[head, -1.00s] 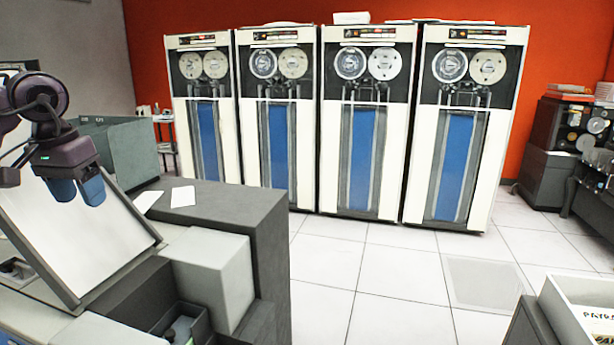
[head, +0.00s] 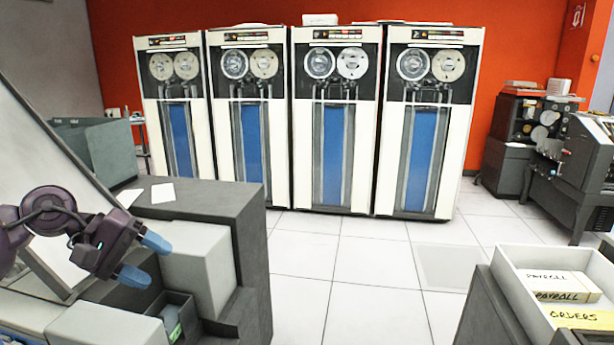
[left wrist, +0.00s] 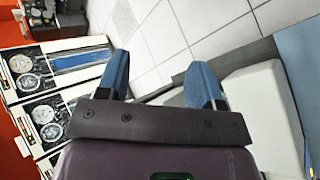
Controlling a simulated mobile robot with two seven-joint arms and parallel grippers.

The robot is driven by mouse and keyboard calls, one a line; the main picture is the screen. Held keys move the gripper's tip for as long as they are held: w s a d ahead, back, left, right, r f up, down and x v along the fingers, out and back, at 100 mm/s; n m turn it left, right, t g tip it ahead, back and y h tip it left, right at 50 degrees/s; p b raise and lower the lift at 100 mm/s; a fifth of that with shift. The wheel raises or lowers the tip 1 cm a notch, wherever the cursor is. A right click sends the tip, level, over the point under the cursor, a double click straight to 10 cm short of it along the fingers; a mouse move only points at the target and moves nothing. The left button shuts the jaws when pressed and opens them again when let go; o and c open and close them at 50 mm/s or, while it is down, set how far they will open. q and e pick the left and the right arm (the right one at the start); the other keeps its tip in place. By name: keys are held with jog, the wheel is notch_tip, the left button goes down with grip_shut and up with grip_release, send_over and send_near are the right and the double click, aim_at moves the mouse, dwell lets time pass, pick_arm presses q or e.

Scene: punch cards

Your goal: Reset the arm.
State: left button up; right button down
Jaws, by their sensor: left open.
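My left gripper (head: 146,259) is at the lower left of the head view, with its two blue fingers spread apart and nothing between them. It is in front of the grey machine with the slanted white panel (head: 38,170), close to a light grey block (head: 200,268). In the left wrist view the open fingers (left wrist: 160,85) show with white floor tiles and the machine's edge beyond them. My right gripper is in neither view.
Two white cards (head: 163,192) lie on the dark grey machine top, near a grey-green bin (head: 105,150). Several tape cabinets (head: 335,125) line the red wall. A tray (head: 520,290) with payroll and orders cards stands at lower right. The tiled floor (head: 370,265) between is clear.

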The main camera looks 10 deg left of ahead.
pick_arm(q)
jog(key=d+f+n+t+h, duration=0.2)
jog(key=d+n+t+h, duration=0.25)
jog(key=d+n, duration=0.35)
jog(key=s+a+f+m+t+y, duration=0.4)
jog(key=f+m+y, duration=0.35)
jog(key=m, duration=0.85)
jog(key=s+a+f+m+t+y, duration=0.35)
jog(key=f+m+y, duration=0.4)
jog(key=m, duration=0.75)
jog(key=s+d+f+n+g, duration=0.1)
jog(key=s+f+n+g, duration=0.6)
jog(key=s, duration=0.4)
jog(key=s+d+f+n+g, duration=0.2)
jog(key=s+f+n+g, duration=0.35)
jog(key=s+n, duration=0.55)
jog(key=w+f+m+t+h+b, duration=0.1)
jog(key=w+f+m+t, duration=0.1)
jog(key=w+f+t, duration=0.6)
jog(key=shift+f, duration=0.4)
